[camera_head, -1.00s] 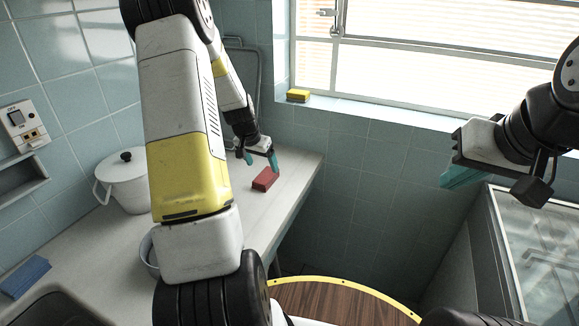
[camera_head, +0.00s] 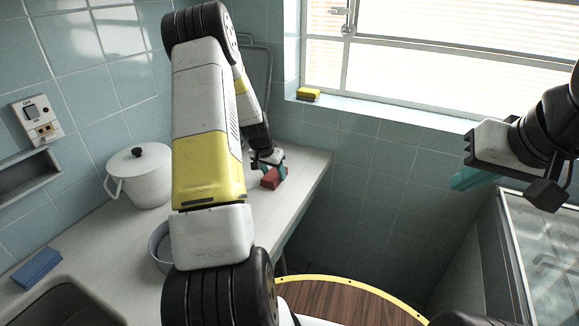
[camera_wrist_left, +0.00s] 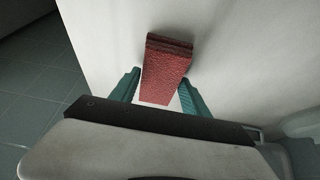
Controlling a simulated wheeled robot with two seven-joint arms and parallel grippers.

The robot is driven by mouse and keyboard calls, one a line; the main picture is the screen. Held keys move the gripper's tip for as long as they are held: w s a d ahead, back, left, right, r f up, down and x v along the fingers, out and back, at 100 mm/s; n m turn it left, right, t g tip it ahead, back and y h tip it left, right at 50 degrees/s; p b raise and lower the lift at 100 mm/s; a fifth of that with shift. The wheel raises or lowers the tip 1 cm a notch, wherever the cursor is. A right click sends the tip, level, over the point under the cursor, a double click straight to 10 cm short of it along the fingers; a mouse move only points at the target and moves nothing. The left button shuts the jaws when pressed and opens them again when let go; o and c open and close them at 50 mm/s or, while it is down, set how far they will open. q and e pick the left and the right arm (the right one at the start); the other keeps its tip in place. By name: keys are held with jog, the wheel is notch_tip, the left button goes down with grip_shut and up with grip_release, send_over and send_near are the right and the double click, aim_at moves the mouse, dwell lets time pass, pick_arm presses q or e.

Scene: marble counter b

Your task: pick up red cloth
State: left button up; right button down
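The red cloth (camera_head: 270,180) is a folded block lying on the white counter near its front edge. In the left wrist view the red cloth (camera_wrist_left: 165,70) lies between the two teal fingers, with a narrow gap visible on each side. My left gripper (camera_head: 268,172) is open around it, low over the counter; it also shows in the left wrist view (camera_wrist_left: 160,92). Part of the cloth is hidden by the fingers in the head view. My right gripper (camera_head: 474,178) is at the right, away from the counter; its finger opening cannot be made out.
A white lidded pot (camera_head: 140,178) and a grey bowl (camera_head: 160,245) stand on the counter (camera_head: 105,240) left of my arm. A blue cloth (camera_head: 37,268) lies beside the dark sink (camera_head: 60,308). A yellow sponge (camera_head: 308,94) sits on the window sill. A glass-topped unit (camera_head: 545,250) stands at right.

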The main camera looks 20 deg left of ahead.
aim_at(276, 172)
pick_arm(q)
jog(key=c, duration=0.7)
jog(key=shift+r, duration=0.5)
jog(key=v, duration=0.2)
jog(key=shift+d+r, duration=0.2)
jog(key=shift+r, duration=0.2)
jog(key=s+d, duration=0.2)
jog(key=s, duration=0.2)
jog(key=s+d+r, duration=0.1)
jog(key=s+d, duration=0.1)
jog(key=s, duration=0.3)
jog(key=s+d, duration=0.2)
jog(key=s, duration=0.3)
jog(key=shift+r, duration=0.15)
